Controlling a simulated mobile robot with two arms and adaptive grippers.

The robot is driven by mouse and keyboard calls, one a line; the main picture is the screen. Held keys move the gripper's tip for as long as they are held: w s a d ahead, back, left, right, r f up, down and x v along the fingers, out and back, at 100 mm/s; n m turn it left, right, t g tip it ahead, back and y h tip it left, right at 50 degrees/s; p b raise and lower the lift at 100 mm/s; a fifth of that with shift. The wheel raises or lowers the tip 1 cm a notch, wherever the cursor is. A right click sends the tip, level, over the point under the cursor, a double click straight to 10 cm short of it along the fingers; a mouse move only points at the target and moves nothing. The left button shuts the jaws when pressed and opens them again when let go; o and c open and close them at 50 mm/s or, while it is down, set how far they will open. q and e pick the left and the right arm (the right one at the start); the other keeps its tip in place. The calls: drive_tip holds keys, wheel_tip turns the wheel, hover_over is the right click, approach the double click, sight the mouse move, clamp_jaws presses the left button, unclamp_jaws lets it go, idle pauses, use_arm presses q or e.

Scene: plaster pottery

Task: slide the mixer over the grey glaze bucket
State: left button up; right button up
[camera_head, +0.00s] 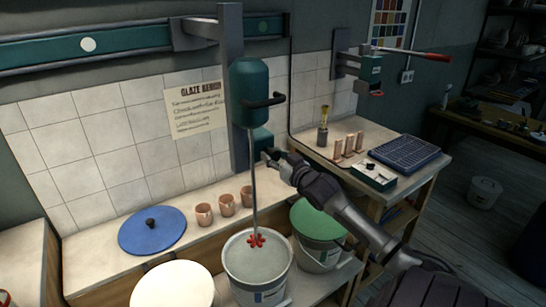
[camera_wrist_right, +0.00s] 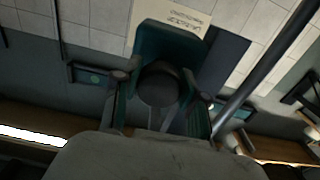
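The mixer (camera_head: 249,90) has a teal motor body with a black handle (camera_head: 265,101). It hangs on a grey upright from the wall rail, and its long shaft ends in a red impeller (camera_head: 256,240). The impeller appears over the open middle bucket (camera_head: 257,284), whose contents look pale grey; whether it touches them I cannot tell. My right gripper (camera_head: 272,156) is at the small teal box low on the upright, below the motor. In the right wrist view its fingers (camera_wrist_right: 160,103) stand apart on either side of a dark round part; contact is unclear. My left gripper is not visible.
A cream-white round top (camera_head: 173,287) is left of the middle bucket and a green-topped bucket (camera_head: 318,222) is right. A blue lid (camera_head: 152,230) and copper-coloured cups (camera_head: 227,204) lie on the ledge behind. A side table (camera_head: 400,205) holds a blue rack (camera_head: 404,152).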

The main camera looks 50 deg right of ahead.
drive_tip(key=o, duration=0.4)
drive_tip(key=shift+o, duration=0.2)
drive_tip(key=shift+s, duration=0.1)
drive_tip(key=v, duration=1.1)
drive_tip(key=shift+s+a, duration=0.2)
drive_tip(key=shift+s, duration=0.2)
